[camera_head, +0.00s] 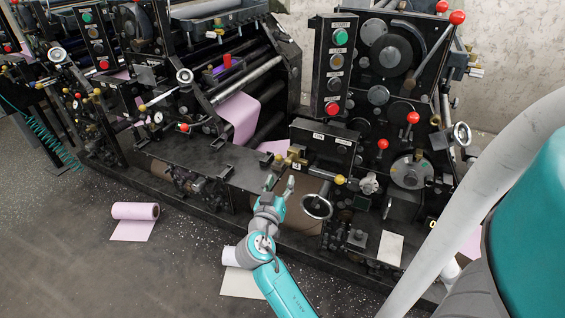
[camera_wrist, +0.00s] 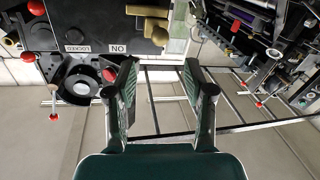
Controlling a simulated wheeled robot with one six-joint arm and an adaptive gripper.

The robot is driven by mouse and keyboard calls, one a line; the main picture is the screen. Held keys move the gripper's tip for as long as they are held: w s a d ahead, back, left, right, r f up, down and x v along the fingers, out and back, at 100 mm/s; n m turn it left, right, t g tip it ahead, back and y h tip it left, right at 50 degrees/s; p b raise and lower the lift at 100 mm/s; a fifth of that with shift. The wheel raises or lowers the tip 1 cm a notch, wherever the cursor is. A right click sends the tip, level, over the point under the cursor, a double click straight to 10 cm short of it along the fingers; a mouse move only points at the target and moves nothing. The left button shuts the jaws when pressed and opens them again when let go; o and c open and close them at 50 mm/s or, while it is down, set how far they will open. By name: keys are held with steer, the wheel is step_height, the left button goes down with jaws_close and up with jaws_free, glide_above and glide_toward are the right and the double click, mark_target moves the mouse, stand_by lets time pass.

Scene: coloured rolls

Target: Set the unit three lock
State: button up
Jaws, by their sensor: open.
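A dark box with small labels (camera_head: 322,138) stands on the machine's front bench, and a brass fitting (camera_head: 296,155) sits at its left end. In the wrist view a dark labelled box (camera_wrist: 100,30) appears at the upper left, with a brass piece (camera_wrist: 152,28) at its right side. I cannot tell which part is the unit three lock. My gripper (camera_head: 280,184) is open and empty, in front of and below the brass fitting, apart from it. It also shows in the wrist view (camera_wrist: 160,85).
A handwheel (camera_head: 316,206) is close to the right of my gripper. A button panel (camera_head: 335,66) rises behind the bench. A pink roll (camera_head: 135,211) and a pale roll (camera_head: 231,256) lie on the floor. Open floor is at the lower left.

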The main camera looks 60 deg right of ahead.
mark_target(287, 164)
steer(key=x, duration=1)
steer(key=shift+d, duration=0.25)
steer(key=shift+f, duration=0.1)
jaws_close()
